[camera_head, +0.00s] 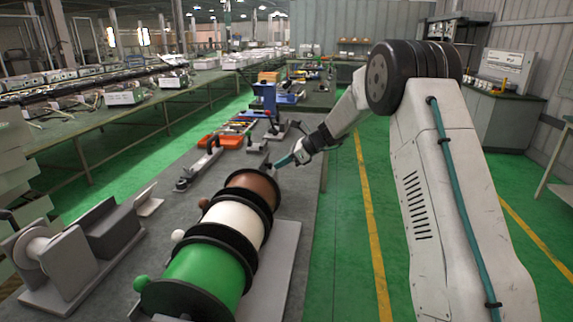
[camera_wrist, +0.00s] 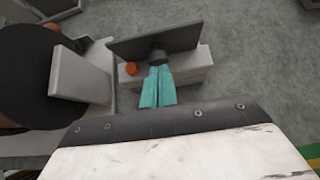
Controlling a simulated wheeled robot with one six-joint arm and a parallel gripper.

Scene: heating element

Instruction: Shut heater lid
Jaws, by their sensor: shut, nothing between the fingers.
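The heater (camera_wrist: 190,72) is a light grey block on the bench in the wrist view, with an orange button (camera_wrist: 131,69) on its left. Its dark grey lid (camera_wrist: 155,42) shows as a flat plate above the block and looks raised and tilted. A dark round part (camera_wrist: 157,56) sits between the lid and my fingertips. My gripper (camera_wrist: 158,72) has its teal fingers shut together with nothing between them, over the heater near the lid. I cannot tell whether the tips touch it. In the head view my gripper (camera_head: 279,163) is just beyond the brown spool; the heater is hard to make out there.
A rack of spools, brown (camera_head: 254,184), white (camera_head: 233,220) and green (camera_head: 205,277), stands close to my gripper. A grey bracket (camera_wrist: 82,76) is left of the heater in the wrist view. Tools and an orange tray (camera_head: 217,141) lie farther along the bench.

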